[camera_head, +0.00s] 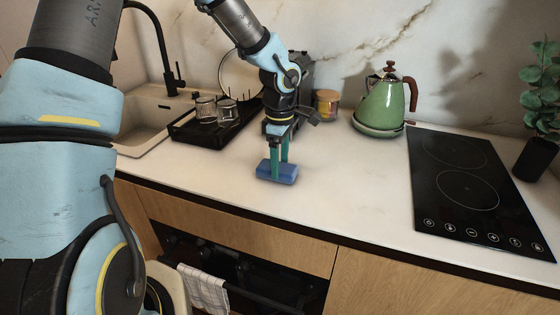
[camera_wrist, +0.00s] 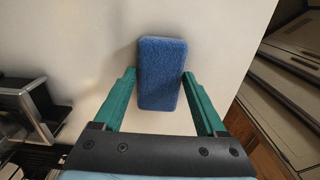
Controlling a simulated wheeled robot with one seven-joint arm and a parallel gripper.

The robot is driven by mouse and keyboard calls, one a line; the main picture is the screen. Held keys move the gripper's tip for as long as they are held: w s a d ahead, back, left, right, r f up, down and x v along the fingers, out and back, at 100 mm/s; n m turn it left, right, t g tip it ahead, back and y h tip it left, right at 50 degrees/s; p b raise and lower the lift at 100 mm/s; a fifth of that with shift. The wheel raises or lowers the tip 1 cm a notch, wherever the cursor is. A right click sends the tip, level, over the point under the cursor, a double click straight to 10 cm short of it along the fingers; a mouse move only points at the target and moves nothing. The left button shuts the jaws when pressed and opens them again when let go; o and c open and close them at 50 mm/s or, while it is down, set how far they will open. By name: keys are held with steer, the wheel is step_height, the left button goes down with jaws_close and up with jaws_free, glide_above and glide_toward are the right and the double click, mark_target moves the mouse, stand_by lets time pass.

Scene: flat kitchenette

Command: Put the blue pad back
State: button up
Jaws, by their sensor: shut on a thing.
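The blue pad (camera_head: 288,175) is a small rectangular block at the white countertop, near its front edge in the head view. In the wrist view the pad (camera_wrist: 161,55) lies lengthwise between the two green fingers. My gripper (camera_head: 279,167) reaches down from above and is shut on the pad. In the wrist view my gripper (camera_wrist: 159,76) has one finger at each long side of the pad. I cannot tell whether the pad rests on the counter or is just above it.
A black tray (camera_head: 190,139) with two glasses (camera_head: 227,111) stands left of my gripper, beside the sink (camera_head: 140,125). An amber jar (camera_head: 327,103), a green kettle (camera_head: 381,105) and a black hob (camera_head: 470,190) stand to the right. The counter (camera_head: 345,180) between pad and hob is clear.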

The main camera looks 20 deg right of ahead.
steer(key=o, duration=1.1)
steer(key=shift+o, duration=0.2)
step_height(320, 180, up, 12)
steer(key=b, duration=0.2)
steer(key=s+a+f+m, duration=0.1)
steer(key=a+f+m, duration=0.1)
steer(key=a, duration=0.8)
steer(key=s+a+f+m+t, duration=0.1)
steer(key=a+m, duration=0.4)
steer(key=a, duration=0.5)
steer(key=s+a+f+m, duration=0.1)
steer(key=a+f+m, duration=0.1)
steer(key=a, duration=0.8)
steer(key=shift+s+a+f+m+t, duration=0.3)
steer(key=shift+a+m, duration=0.1)
steer(key=shift+m, duration=0.4)
steer(key=shift+w, duration=0.1)
